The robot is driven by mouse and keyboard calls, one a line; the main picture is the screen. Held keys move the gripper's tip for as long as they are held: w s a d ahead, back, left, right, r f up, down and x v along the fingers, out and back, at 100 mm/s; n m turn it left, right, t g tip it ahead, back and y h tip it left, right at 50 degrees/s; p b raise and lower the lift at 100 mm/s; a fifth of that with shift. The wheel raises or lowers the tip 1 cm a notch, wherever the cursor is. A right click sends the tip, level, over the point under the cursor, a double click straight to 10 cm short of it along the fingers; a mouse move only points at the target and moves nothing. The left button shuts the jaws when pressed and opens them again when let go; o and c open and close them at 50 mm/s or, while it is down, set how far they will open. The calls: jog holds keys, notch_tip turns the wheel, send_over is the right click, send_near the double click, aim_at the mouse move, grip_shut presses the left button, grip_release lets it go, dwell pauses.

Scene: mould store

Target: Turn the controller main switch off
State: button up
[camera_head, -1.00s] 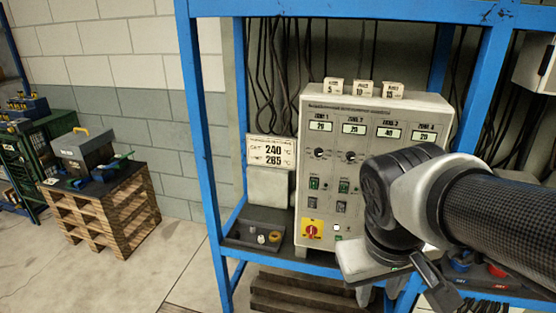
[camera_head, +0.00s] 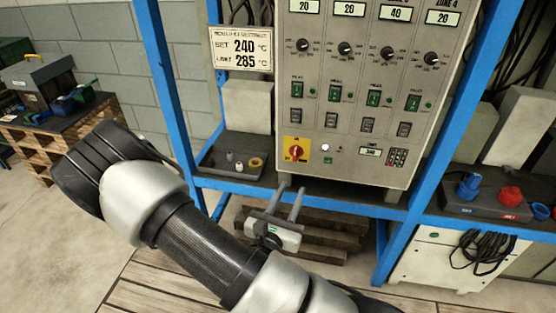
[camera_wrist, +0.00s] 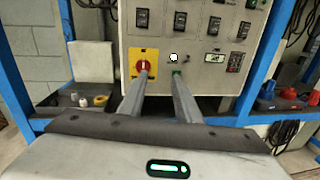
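The controller (camera_head: 345,120) is a grey cabinet standing on a blue-framed rack. Its main switch (camera_head: 295,152) is a red rotary knob on a yellow plate at the lower left of the front panel. In the wrist view the red knob (camera_wrist: 142,68) shows just beyond the tip of the left finger, partly hidden by it. My gripper (camera_head: 292,187) is below the switch in the head view, its two fingers pointing at the panel. The fingers are apart with nothing between them. In the wrist view my gripper (camera_wrist: 160,75) has its right fingertip near a small green light.
A white round button (camera_head: 326,147) is right of the switch. Zone displays, knobs and green rocker switches fill the panel above. A tray with small caps (camera_head: 235,160) is at left on the shelf. Blue and red connectors (camera_head: 490,190) are at right. Blue posts flank the controller.

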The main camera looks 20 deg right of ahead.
notch_tip(320, 180, down, 3)
jog(key=w+a+n+t+y, duration=0.1)
jog(key=a+n+y, duration=0.1)
jog(key=b, duration=0.3)
send_near(295, 155)
jog(key=x, duration=0.8)
jog(key=shift+r, duration=0.1)
grip_shut()
